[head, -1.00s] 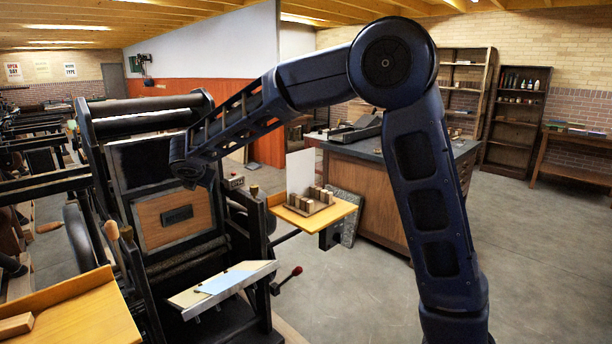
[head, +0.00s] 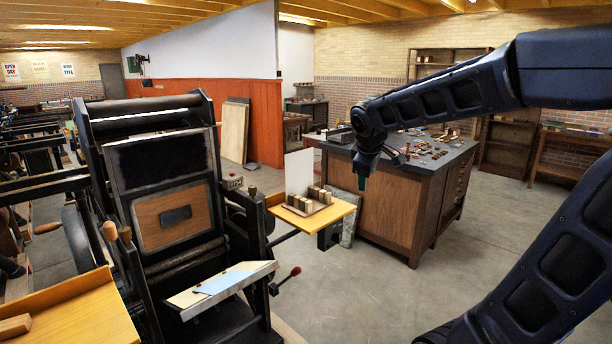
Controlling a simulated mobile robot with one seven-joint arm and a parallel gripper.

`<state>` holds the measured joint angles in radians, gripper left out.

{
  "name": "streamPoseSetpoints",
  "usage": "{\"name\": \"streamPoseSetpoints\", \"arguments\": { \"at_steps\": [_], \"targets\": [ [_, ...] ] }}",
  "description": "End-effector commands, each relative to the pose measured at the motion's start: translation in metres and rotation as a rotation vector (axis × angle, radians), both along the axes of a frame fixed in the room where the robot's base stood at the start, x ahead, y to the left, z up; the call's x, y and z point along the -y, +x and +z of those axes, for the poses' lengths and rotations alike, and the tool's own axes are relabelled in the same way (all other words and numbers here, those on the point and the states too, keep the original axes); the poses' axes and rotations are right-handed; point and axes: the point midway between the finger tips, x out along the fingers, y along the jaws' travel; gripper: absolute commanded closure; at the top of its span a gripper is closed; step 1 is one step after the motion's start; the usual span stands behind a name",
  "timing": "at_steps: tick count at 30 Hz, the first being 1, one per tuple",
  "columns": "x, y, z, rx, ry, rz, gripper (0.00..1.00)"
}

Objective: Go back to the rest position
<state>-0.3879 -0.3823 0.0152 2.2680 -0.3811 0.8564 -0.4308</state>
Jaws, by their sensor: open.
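My gripper (head: 364,178) hangs from my dark blue arm at the right of the picture, pointing down. It is small in this view, and its fingers are seen nearly edge-on. It is open, with nothing seen in it. It shows in front of the wooden cabinet, right of the yellow side shelf, apart from the press.
The black hand press (head: 170,170) stands at left with a slanted white ledge (head: 215,288) in front. The yellow side shelf (head: 340,210) holds several small blocks. A wooden cabinet (head: 385,210) stands behind, with small items on top. Floor at centre right (head: 370,300) is clear.

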Motion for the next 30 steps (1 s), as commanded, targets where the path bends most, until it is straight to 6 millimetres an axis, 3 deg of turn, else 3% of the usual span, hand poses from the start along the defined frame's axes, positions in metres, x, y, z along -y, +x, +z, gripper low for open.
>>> {"name": "streamPoseSetpoints", "arguments": {
  "at_steps": [1, 6, 15, 21, 30],
  "targets": [
    [0.019, -0.014, -0.002, -0.004, 0.044, -0.083, 0.46],
    [0.063, -0.061, -0.014, -0.021, 0.201, -0.351, 0.46],
    [0.103, -0.137, -0.042, -0.037, 0.457, -0.765, 0.46],
    [0.108, -0.159, -0.053, -0.042, 0.537, -0.890, 0.46],
    [0.108, -0.161, -0.054, -0.044, 0.548, -0.906, 0.46]
  ]
}}
